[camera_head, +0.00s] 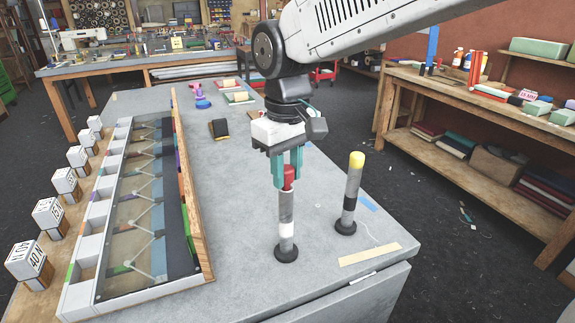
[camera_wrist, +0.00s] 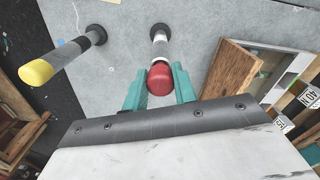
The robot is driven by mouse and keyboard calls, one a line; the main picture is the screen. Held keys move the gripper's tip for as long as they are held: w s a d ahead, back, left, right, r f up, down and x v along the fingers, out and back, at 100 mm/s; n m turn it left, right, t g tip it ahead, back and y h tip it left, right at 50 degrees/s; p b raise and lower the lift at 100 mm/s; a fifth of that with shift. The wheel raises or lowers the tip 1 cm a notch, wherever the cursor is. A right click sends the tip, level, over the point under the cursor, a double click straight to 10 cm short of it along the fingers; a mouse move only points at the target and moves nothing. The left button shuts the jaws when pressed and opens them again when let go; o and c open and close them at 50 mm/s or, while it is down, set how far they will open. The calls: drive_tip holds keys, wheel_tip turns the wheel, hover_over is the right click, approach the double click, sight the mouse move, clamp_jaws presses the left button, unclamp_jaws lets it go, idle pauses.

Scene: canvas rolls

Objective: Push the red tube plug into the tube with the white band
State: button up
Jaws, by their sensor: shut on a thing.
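The red tube plug (camera_head: 289,174) is between the teal fingers of my gripper (camera_head: 287,180), which is shut on it. It also shows between the fingertips in the wrist view (camera_wrist: 160,78). The grey tube with the white band (camera_head: 287,229) stands upright on a dark round foot, directly below the plug. The plug's lower end meets the tube's top in the head view; how far inside it sits, I cannot tell. In the wrist view the tube (camera_wrist: 161,50) runs away behind the plug, roughly in line with it.
A second grey tube (camera_head: 350,200) with a black band and a yellow top stands close by on the right. A long divided tray (camera_head: 205,262) lies on the left of the grey table. A pale strip (camera_head: 370,254) lies near the front edge. A dark block (camera_head: 219,129) lies farther back.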

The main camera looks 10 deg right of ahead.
sight(287, 168)
drive_tip(key=shift+f, duration=0.85)
drive_tip(key=o, duration=1)
wheel_tip(287, 168, up, 8)
drive_tip(key=shift+f, duration=0.1)
drive_tip(key=s+d+f+m, duration=0.2)
drive_tip(key=s+d, duration=0.4)
drive_tip(key=d, duration=0.1)
drive_tip(key=s+d+f+m+t, duration=0.1)
drive_tip(key=s+d+f+m, duration=0.1)
drive_tip(key=s+d, duration=0.4)
drive_tip(key=s+d+f+m, duration=0.2)
drive_tip(key=s+d+f, duration=0.1)
drive_tip(key=s+d, duration=0.4)
drive_tip(key=shift+s+d+f+m, duration=0.15)
drive_tip(key=shift+d+f+m, duration=0.1)
drive_tip(key=shift+d+m, duration=0.15)
